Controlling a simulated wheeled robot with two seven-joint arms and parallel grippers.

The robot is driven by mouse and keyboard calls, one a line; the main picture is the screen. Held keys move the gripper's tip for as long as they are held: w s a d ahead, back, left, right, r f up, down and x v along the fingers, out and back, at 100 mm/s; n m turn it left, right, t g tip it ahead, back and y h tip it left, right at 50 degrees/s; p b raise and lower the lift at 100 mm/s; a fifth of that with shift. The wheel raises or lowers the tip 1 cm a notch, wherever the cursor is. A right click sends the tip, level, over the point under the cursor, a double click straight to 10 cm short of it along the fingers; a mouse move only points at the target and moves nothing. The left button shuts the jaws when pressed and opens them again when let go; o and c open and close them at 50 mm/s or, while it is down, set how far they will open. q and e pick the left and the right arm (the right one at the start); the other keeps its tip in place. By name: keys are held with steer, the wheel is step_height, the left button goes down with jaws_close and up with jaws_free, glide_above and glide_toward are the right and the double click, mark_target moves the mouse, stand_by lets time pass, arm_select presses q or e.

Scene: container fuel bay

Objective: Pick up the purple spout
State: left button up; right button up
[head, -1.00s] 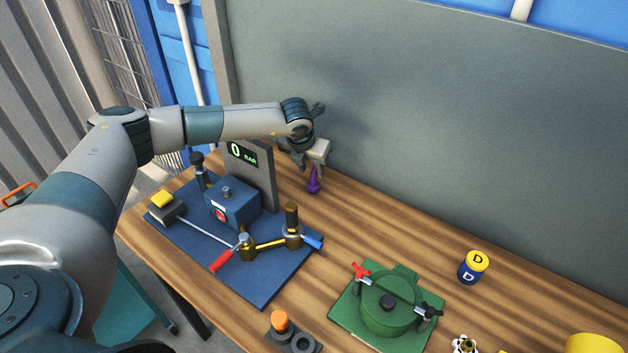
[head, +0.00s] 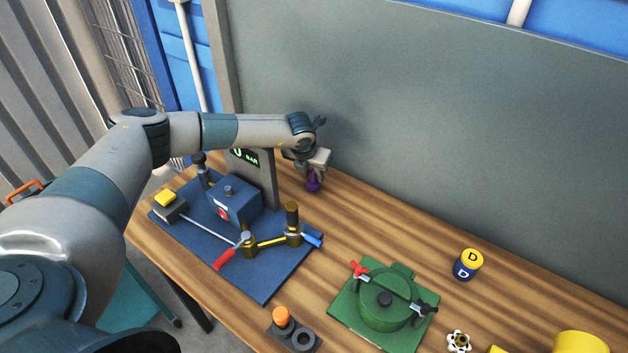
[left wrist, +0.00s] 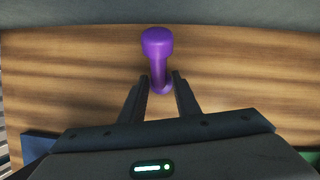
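The purple spout (head: 314,183) stands on the wooden table near the back wall panel, behind the blue pump board. In the left wrist view my left gripper (left wrist: 160,80) is open, one finger on each side of the spout's lower part, with small gaps visible. My right gripper is not in view.
The blue board (head: 265,282) with a pump block, valves and a display panel (head: 262,178) stands left of the spout. A green round-lidded fixture (head: 385,308) and a blue-yellow can (head: 467,265) are to the right. The table between them and the wall is clear.

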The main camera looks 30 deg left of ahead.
mark_target(313, 172)
arm_select(q)
jaws_close()
steer(key=shift+r, duration=0.1)
steer(key=shift+r+b, duration=0.35)
steer(key=shift+b, duration=0.15)
step_height(313, 172, up, 3)
steer(key=shift+b, duration=1.25)
steer(key=d+r+b, duration=0.5)
steer(key=d+r, duration=0.2)
steer(key=d, duration=0.4)
steer(key=shift+s+d+b, duration=0.3)
steer(key=shift+s+b, duration=0.05)
steer(key=shift+s, duration=0.1)
